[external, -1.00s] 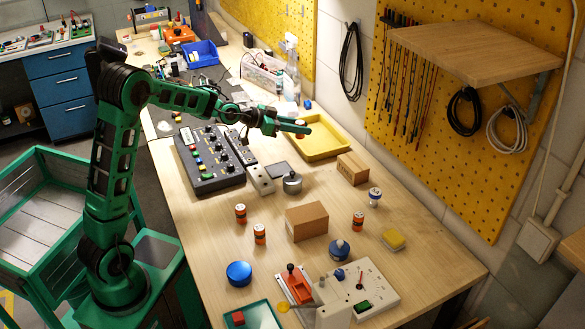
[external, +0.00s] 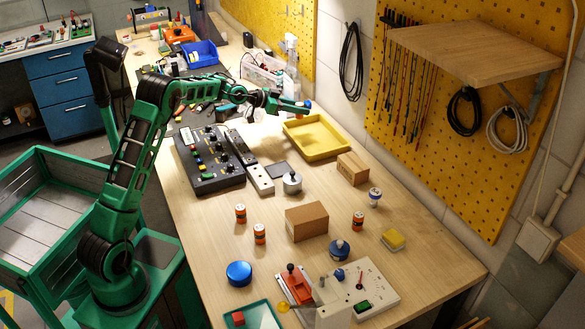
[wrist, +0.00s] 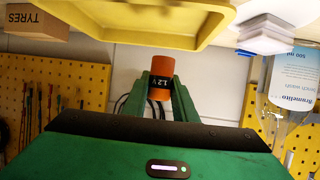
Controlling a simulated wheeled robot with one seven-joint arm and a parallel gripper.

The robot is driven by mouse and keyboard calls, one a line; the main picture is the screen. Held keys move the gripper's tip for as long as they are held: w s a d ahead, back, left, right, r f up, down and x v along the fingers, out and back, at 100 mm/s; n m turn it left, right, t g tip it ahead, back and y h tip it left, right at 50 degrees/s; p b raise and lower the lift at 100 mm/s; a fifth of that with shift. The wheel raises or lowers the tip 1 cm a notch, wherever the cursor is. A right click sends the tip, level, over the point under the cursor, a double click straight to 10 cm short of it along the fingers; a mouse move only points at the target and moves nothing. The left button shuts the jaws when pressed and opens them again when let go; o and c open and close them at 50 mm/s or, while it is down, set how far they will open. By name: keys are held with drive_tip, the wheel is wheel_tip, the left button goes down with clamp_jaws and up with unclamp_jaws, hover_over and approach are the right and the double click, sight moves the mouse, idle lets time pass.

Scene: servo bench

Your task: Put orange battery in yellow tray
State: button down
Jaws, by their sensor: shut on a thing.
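My gripper (external: 302,108) is near the far end of the yellow tray (external: 320,138), at its back left corner in the external view. In the wrist view my gripper (wrist: 160,88) is shut on the orange battery (wrist: 160,68), which has a dark band marked 1.2 V. The battery sticks out between the fingers. The tray (wrist: 130,42) spans the top of the wrist view, close to the battery but apart from it. The tray looks empty. In the external view the held battery is too small to make out clearly.
Other orange-and-dark batteries (external: 240,213), (external: 260,234), (external: 358,221) stand on the bench. A cardboard box (external: 353,168) is beside the tray's near side. A clear bottle (wrist: 290,85) and a white block (wrist: 265,35) are close by in the wrist view.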

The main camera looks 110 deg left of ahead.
drive_tip(key=w+f, duration=0.1)
drive_tip(key=w, duration=0.1)
drive_tip(key=w+f, duration=0.1)
drive_tip(key=w, duration=0.1)
drive_tip(key=w+d+f, duration=0.1)
drive_tip(key=w+f, duration=0.1)
drive_tip(key=shift+w+f, duration=0.1)
drive_tip(key=shift+w, duration=0.25)
drive_tip(key=shift+d+f, duration=0.1)
drive_tip(key=shift+f, duration=1.85)
drive_tip(key=c, duration=1.4)
unclamp_jaws()
drive_tip(key=shift+f, duration=0.15)
drive_tip(key=shift+c, duration=0.2)
drive_tip(key=shift+s+d+r, duration=0.15)
drive_tip(key=shift+s+r, duration=0.1)
drive_tip(key=shift+r, duration=0.05)
drive_tip(key=v, duration=1.1)
drive_tip(key=shift+s+d, duration=0.15)
